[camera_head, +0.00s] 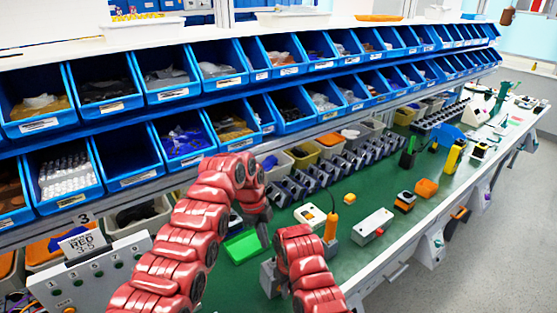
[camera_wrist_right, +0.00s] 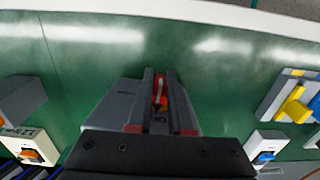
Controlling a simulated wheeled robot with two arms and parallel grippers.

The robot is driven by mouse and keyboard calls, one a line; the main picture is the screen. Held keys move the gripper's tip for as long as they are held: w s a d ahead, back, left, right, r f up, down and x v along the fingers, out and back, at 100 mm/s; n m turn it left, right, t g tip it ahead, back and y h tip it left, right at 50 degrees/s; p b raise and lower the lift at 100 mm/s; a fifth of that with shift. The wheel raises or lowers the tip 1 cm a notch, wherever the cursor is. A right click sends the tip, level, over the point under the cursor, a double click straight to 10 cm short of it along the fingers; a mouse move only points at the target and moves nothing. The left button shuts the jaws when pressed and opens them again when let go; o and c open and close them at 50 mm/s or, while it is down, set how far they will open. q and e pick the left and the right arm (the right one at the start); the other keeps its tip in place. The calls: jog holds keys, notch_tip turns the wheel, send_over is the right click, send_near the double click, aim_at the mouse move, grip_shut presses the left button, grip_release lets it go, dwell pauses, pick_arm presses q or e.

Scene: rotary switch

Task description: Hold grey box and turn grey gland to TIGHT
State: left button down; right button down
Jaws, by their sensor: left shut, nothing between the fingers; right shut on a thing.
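The grey box (camera_head: 267,277) sits on the green bench in front of me, partly hidden by my right arm. In the right wrist view the grey box (camera_wrist_right: 113,107) lies under my right gripper (camera_wrist_right: 159,76), whose fingers are shut on a narrow part at its middle. A red piece shows between the fingers. I cannot tell whether the held part is the gland; any TIGHT mark is hidden. In the head view the right fingers are hidden behind the red arm. My left gripper (camera_head: 263,234) is shut and empty, pointing down just behind the grey box, apparently apart from it.
A green tray (camera_head: 242,247) lies left of my left gripper. A white box with a button (camera_head: 309,215), an orange-handled tool (camera_head: 331,223) and a grey-white box (camera_head: 373,226) stand to the right. Blue bins line the back. A grey control panel (camera_head: 95,280) is at the near left.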

aim_at(273, 263)
pick_arm(q)
jog(key=shift+r, duration=0.1)
jog(key=f, duration=0.4)
jog(key=s+a+f, duration=0.1)
jog(key=f, duration=0.1)
dwell(0.9)
jog(key=shift+d, duration=0.8)
dwell(0.6)
jog(key=shift+w+d, duration=0.35)
jog(key=shift+w, duration=0.1)
dwell(0.7)
jog(key=shift+w+a, duration=0.1)
jog(key=shift+a, duration=0.05)
